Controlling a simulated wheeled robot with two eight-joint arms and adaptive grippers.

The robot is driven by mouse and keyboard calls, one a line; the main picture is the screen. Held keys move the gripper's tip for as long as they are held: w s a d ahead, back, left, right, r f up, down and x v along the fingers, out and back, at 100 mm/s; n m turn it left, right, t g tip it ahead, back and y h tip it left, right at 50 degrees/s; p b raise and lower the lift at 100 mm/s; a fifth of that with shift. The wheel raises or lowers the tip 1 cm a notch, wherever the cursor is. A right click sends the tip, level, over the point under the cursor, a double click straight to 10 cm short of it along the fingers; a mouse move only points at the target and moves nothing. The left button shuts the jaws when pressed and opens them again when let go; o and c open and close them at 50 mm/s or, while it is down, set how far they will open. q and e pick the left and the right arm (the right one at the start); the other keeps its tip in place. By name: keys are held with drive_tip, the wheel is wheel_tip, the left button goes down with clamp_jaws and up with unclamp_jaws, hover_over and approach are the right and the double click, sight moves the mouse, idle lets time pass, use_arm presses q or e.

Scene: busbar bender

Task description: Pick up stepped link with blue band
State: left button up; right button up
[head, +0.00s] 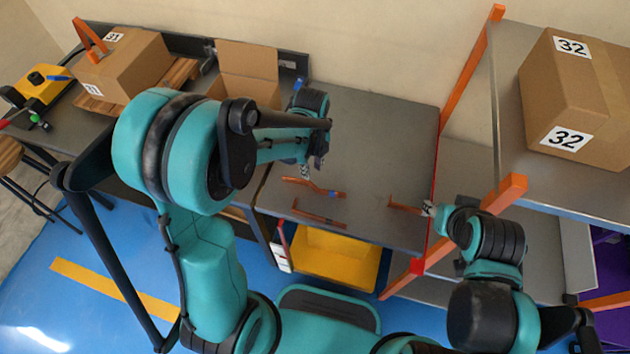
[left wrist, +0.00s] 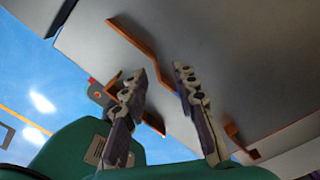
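The stepped orange link with a blue band (head: 315,187) lies on the grey table in the head view. Its blue part is near its right end. In the left wrist view this link (left wrist: 138,38) runs diagonally toward the gap between my fingers, with blue near the right finger. My left gripper (head: 304,170) is just above the link; in the left wrist view it (left wrist: 158,87) is open, with nothing between its fingers. A plain orange link (head: 320,213) lies nearer to me. My right gripper (head: 428,208) is at the end of another orange link (head: 404,207); its fingers are too small to judge.
An open cardboard box (head: 248,75) stands at the back left of the grey table (head: 385,135). A yellow bin (head: 335,258) is below the table's front. An orange-framed shelf (head: 512,190) with a closed box (head: 575,90) stands right. The table's middle is clear.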

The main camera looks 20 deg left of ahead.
sight(313, 185)
use_arm(q)
drive_tip(key=f+b, duration=0.1)
drive_tip(key=f, duration=0.1)
drive_tip(key=s+f, duration=0.1)
drive_tip(key=f, duration=0.1)
drive_tip(key=f+b, duration=0.1)
drive_tip(key=f, duration=0.1)
drive_tip(key=shift+s+d+b, duration=0.2)
drive_tip(key=shift+d+b, duration=0.15)
drive_tip(key=shift+d, duration=0.05)
drive_tip(key=shift+f, duration=0.35)
drive_tip(key=shift+r, duration=0.1)
clamp_jaws()
